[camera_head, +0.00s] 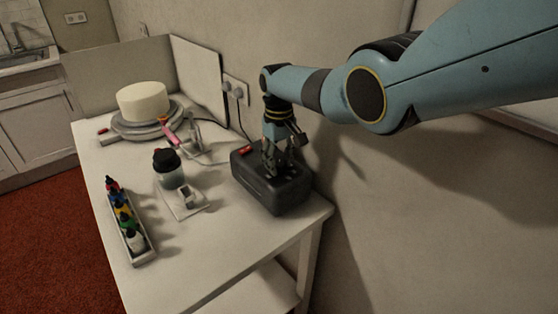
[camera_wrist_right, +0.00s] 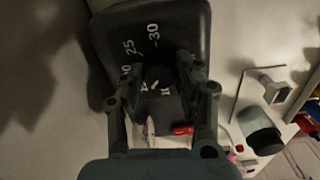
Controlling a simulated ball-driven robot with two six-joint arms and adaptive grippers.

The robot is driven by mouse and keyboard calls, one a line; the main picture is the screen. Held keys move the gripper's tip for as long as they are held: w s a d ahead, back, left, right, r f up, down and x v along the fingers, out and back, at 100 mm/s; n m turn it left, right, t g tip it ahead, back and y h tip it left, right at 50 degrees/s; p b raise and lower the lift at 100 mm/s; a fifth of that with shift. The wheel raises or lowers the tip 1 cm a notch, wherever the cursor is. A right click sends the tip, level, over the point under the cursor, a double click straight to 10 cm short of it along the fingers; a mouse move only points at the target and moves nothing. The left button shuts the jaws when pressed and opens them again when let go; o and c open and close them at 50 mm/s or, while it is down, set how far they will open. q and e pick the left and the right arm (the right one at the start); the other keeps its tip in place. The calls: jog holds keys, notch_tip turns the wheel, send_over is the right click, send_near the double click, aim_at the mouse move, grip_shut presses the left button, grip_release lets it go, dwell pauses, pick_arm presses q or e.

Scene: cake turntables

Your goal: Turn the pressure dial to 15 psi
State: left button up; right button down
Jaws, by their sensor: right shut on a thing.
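The dark compressor box (camera_head: 284,196) stands near the right edge of the white table. My right gripper (camera_head: 269,168) reaches down onto its top. In the right wrist view the box (camera_wrist_right: 188,28) carries white numbers, with 25 and 30 readable and others partly hidden by the fingers. The dark pressure dial (camera_wrist_right: 157,74) sits between the two fingers of my right gripper (camera_wrist_right: 160,78), which is shut on it. A short white mark shows on the dial; I cannot tell exactly which number it points at. My left gripper is not in view.
A red switch (camera_head: 246,150) sits on the box's far end. A white cake (camera_head: 143,101) stands on a turntable (camera_head: 139,130). A wall is close on the right.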

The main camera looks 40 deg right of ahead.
aim_at(279, 163)
jog(key=c, duration=0.9)
grip_release()
notch_tip(279, 163, up, 12)
